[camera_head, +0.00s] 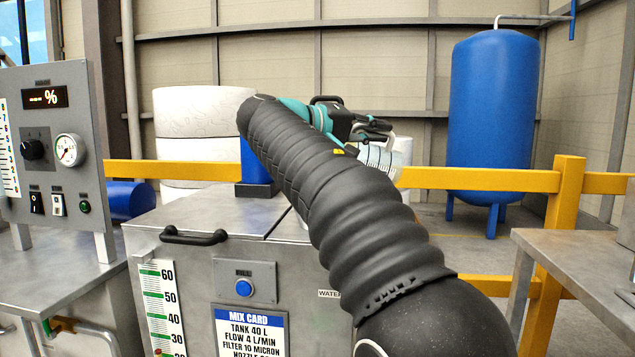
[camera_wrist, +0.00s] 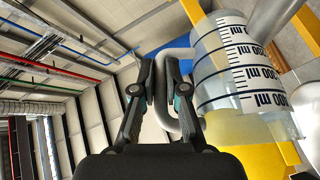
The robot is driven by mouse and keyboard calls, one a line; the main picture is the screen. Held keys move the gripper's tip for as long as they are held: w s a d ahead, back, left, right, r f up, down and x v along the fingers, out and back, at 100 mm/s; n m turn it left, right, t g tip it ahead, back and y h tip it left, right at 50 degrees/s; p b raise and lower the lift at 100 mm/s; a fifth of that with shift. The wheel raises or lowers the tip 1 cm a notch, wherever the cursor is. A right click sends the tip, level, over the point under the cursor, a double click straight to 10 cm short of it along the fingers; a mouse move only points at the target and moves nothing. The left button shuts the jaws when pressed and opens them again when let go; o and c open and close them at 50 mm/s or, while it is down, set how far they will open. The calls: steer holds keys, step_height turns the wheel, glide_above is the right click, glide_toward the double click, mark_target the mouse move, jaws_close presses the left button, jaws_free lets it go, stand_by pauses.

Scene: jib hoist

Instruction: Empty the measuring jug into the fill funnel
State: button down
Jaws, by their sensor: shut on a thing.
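The measuring jug (camera_wrist: 228,70) is clear with black ml marks and fills the upper right of the wrist view. Pale yellow shows in its lower part, but I cannot tell liquid from the yellow rail behind. My gripper (camera_wrist: 160,78) is shut on the jug's grey handle (camera_wrist: 167,110). In the head view the jug (camera_head: 380,158) is a small striped shape beyond my arm, partly hidden by my gripper (camera_head: 372,130). The jug is held in the air, around the far edge of the tank. I cannot make out the fill funnel; my arm covers part of the tank top.
The steel tank (camera_head: 200,215) with a lid handle (camera_head: 193,237) stands below my arm. A yellow rail (camera_head: 480,180) runs behind. A control panel (camera_head: 50,150) stands left and a steel bench (camera_head: 590,240) right.

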mark_target(395, 137)
steer(key=shift+w+d+f+m+g+y+p, duration=0.15)
steer(key=shift+d+y+p, duration=0.2)
steer(key=shift+d+y, duration=0.25)
steer(key=shift+s+d+f+m+g+y+p, duration=0.15)
steer(key=shift+d+y+p, duration=0.2)
steer(key=shift+d, duration=0.3)
steer(key=shift+w+d+f+y, duration=0.1)
steer(key=shift+d+f+y, duration=0.1)
steer(key=shift+y, duration=0.05)
steer(key=shift+w+d+f+m+g+y, duration=0.1)
steer(key=shift+d+f+m+g+y, duration=0.15)
steer(key=shift+d+y, duration=0.45)
steer(key=d+f+m+g+y, duration=0.1)
steer(key=d+f+m+y, duration=0.1)
steer(key=d+f+y, duration=0.3)
steer(key=shift+w+d+f+g+y, duration=0.4)
steer(key=shift+f+y, duration=1.75)
steer(key=shift+y, duration=0.65)
